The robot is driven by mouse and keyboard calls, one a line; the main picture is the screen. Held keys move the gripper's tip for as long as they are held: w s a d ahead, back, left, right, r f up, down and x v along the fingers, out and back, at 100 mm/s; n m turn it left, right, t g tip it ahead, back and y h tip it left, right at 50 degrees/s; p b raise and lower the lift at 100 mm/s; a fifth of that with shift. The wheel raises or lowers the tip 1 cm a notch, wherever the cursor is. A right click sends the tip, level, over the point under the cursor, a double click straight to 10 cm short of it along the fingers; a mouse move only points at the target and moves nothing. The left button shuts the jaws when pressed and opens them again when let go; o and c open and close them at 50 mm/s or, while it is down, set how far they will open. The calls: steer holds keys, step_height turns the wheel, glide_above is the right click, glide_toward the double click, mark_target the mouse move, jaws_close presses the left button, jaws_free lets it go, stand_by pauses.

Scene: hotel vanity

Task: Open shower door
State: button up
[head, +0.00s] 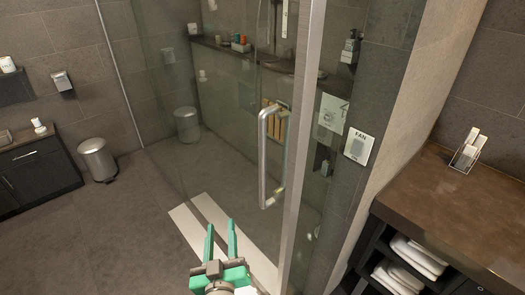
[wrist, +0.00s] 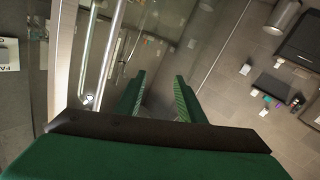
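The glass shower door (head: 232,130) stands across the shower, with a metal frame post (head: 300,140) at its right side. A silver D-shaped handle (head: 264,160) is mounted upright on the glass near that post. My gripper (head: 221,226) has green fingers, which are spread apart with nothing between them. In the head view it is below and to the left of the handle, apart from it. In the wrist view the fingers (wrist: 160,80) point at the glass, and a long metal bar (wrist: 100,60), seemingly the handle, runs to their left, outside the gap.
A wooden vanity counter (head: 435,195) with folded towels (head: 418,256) beneath stands at the right. A trash bin (head: 97,158) and dark cabinet (head: 38,172) are at the left. A fan switch plate (head: 358,146) is on the wall. The floor (head: 120,235) left of the gripper is clear.

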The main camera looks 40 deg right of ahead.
steer(key=w+d+r+m+g+h, duration=0.25)
steer(key=d+r, duration=0.35)
steer(key=r, duration=0.3)
steer(key=m+g+h, duration=0.2)
steer(key=m+h, duration=0.1)
steer(key=m, duration=0.2)
glide_toward(261, 147)
steer(key=d, duration=0.1)
steer(key=x, duration=1)
steer(key=shift+w, duration=0.3)
jaws_close()
